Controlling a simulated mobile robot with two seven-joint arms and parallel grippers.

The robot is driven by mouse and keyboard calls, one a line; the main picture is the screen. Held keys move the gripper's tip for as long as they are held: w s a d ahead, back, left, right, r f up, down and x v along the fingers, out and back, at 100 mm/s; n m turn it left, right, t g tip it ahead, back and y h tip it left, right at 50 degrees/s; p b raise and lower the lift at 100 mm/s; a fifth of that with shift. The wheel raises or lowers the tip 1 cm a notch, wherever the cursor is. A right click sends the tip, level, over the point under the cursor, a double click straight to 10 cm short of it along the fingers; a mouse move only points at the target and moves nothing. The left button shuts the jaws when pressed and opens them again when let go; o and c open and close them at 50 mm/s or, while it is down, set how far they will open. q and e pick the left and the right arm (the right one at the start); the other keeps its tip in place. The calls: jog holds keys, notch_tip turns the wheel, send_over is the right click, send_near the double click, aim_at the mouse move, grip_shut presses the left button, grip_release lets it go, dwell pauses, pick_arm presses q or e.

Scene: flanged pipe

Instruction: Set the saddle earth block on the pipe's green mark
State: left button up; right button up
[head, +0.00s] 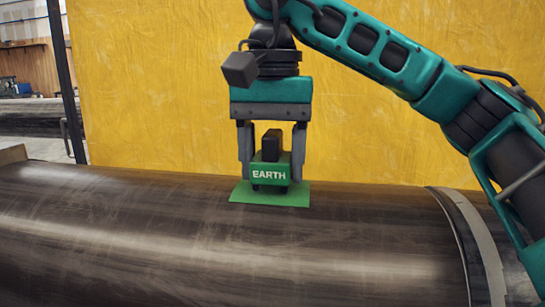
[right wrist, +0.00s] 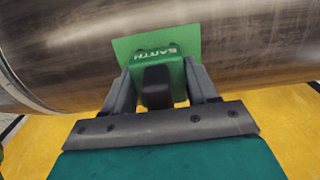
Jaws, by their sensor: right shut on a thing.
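The green saddle block marked EARTH (head: 269,174), with a dark grip on top, is between the fingers of my right gripper (head: 271,160), which is shut on it. The block is at the green mark (head: 292,196) on top of the pipe (head: 150,220). Whether its feet touch the mark or hover just above it I cannot tell. In the right wrist view the block (right wrist: 155,62) overlaps the green mark (right wrist: 125,47), with mark showing on both sides. The gripper's fingers (right wrist: 158,92) flank the dark grip there. My left gripper is not in view.
A flange ring (head: 470,240) rises around the pipe at the right. A yellow curtain (head: 150,90) hangs behind the pipe. A dark post (head: 66,80) stands at the left. The pipe's top is clear left of the mark.

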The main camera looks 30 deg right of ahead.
jog(key=shift+f, duration=0.35)
jog(key=o, duration=1.2)
jog(key=shift+c, duration=0.2)
notch_tip(320, 180, up, 11)
jog(key=p, duration=0.5)
jog(key=shift+r+b, duration=0.25)
jog(key=shift+b, duration=0.1)
jog(key=shift+r, duration=0.7)
notch_tip(320, 180, up, 9)
